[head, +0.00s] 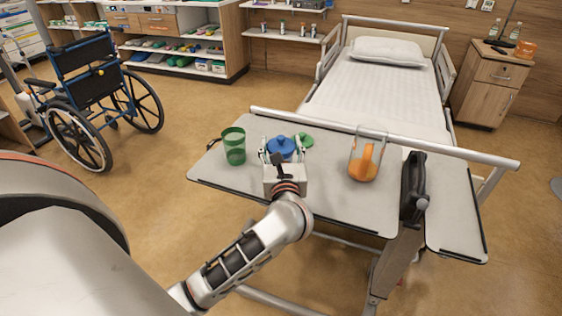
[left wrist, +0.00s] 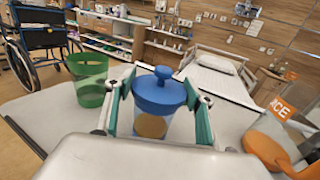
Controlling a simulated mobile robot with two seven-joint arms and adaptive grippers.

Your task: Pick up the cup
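A cup with a blue knobbed lid (head: 281,147) stands upright on the overbed table (head: 335,206); in the left wrist view, the blue-lidded cup (left wrist: 158,92) has a clear body with yellowish contents. My left gripper (head: 284,160) is open, with one finger on each side of this cup. In the left wrist view the gripper (left wrist: 160,100) shows gaps beside the cup's body; whether the tips touch the lid is unclear. A green see-through tumbler (head: 234,146) stands to the left, apart from the gripper. My right gripper is out of view.
A clear jug with orange contents (head: 367,155) stands to the right on the table. The bed (head: 378,95) is behind; a wheelchair (head: 95,95) stands at the left.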

